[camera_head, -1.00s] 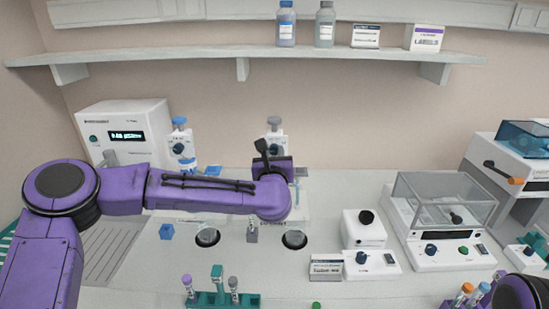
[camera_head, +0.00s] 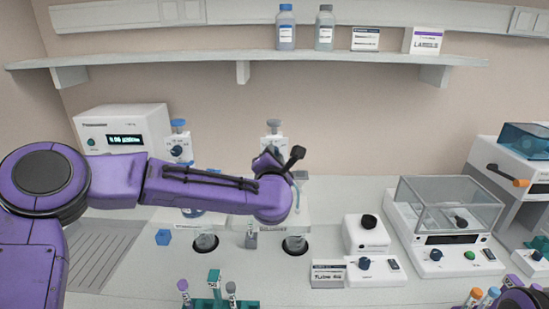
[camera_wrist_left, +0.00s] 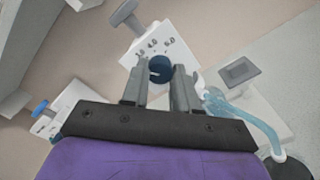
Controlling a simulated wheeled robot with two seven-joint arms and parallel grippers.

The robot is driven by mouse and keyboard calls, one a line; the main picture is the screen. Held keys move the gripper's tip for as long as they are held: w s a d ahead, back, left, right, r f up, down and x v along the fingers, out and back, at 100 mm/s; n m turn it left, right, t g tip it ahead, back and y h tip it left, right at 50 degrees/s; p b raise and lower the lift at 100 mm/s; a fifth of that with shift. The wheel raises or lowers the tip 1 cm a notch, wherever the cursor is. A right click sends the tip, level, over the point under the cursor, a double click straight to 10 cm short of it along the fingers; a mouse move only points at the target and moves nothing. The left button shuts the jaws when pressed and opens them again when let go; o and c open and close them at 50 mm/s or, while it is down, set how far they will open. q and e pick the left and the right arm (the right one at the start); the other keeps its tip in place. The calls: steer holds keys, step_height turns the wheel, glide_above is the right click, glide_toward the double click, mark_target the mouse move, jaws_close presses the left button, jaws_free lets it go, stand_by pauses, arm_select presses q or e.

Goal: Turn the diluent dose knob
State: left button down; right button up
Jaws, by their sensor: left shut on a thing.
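The dark blue dose knob (camera_wrist_left: 160,66) sits on the white front of the grey-topped dispenser (camera_head: 273,128), below printed dose numbers. My left gripper (camera_wrist_left: 161,76) is shut on this knob, with one grey finger on each side of it. In the head view, my left wrist covers the knob and the fingertips. The other dispenser (camera_head: 178,128), with a blue top and its own dark knob, stands to the left.
A white meter with a lit display (camera_head: 122,120) stands at the left. A white box with a black knob (camera_head: 366,232) and a clear-lidded machine (camera_head: 447,205) stand at the right. A teal tube rack (camera_head: 207,302) is at the front. A shelf (camera_head: 330,58) runs above.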

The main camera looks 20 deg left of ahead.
arm_select(q)
steer(key=m+p, duration=0.1)
steer(key=m, duration=0.4)
steer(key=m+p, duration=0.1)
steer(key=m, duration=0.4)
steer(key=shift+r+m+p, duration=0.2)
steer(key=shift+m+p, duration=0.1)
steer(key=shift+m, duration=0.1)
stand_by(0.3)
steer(key=c, duration=0.9)
jaws_free()
steer(key=shift+o, duration=0.2)
steer(key=shift+w+f, duration=0.1)
steer(key=shift+f, duration=0.05)
steer(key=b+v, duration=0.3)
steer(key=v, duration=0.7)
steer(key=shift+s+b, duration=0.25)
steer(key=shift+b, duration=0.05)
